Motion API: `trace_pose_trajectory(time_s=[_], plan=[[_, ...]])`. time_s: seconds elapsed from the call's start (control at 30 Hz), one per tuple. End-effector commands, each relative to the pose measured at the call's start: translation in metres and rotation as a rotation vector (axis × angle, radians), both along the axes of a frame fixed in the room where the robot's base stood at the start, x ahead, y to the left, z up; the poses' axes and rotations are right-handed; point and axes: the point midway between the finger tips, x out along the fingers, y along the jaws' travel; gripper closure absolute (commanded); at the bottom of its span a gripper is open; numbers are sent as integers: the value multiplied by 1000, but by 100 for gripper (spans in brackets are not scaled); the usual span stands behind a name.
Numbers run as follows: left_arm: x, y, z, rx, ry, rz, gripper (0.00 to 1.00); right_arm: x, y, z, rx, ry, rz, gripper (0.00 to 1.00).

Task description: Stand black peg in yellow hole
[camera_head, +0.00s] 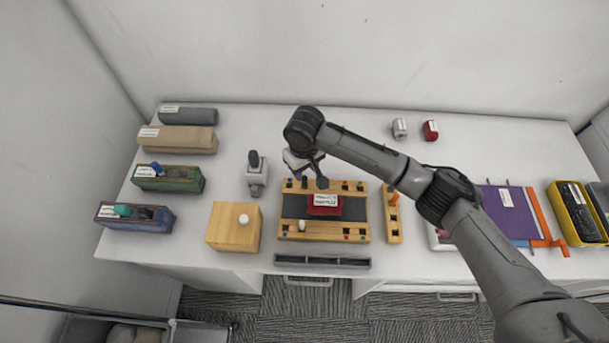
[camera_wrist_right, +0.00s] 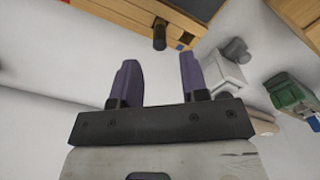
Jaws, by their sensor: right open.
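The wooden peg board (camera_head: 325,236) lies near the middle of the table, with holes and small coloured marks along its two rails. A black peg (camera_head: 304,183) stands at its back rail, left of centre; it also shows in the right wrist view (camera_wrist_right: 160,35). My right gripper (camera_head: 309,168) is over the back rail. In the right wrist view its purple fingers (camera_wrist_right: 156,72) are apart and empty, with the peg beyond the tips and not touching. A yellow mark cannot be made out; the arm and gripper hide part of the rail. My left gripper is not in view.
A red block (camera_head: 324,204) sits in the board's middle and a white peg (camera_head: 302,226) stands at its front rail. A narrow rail with an orange peg (camera_head: 394,199) is to the right. A wooden box (camera_head: 234,228) and grey tray (camera_head: 322,262) are close by.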

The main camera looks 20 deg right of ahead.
Motion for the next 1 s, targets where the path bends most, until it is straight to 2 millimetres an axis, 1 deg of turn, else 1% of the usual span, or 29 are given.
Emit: trace_pose_trajectory(time_s=[0.03,0.2,0.4,0.53,1.0], plan=[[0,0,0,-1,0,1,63,1,0,10,2,-3,0,59],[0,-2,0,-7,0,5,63,1,0,34,0,-2,-1,59],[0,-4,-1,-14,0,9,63,0,0,51,1,-1,0,59],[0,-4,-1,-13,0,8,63,0,0,54,1,0,0,59],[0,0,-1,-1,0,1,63,0,0,54,0,0,-1,59]])
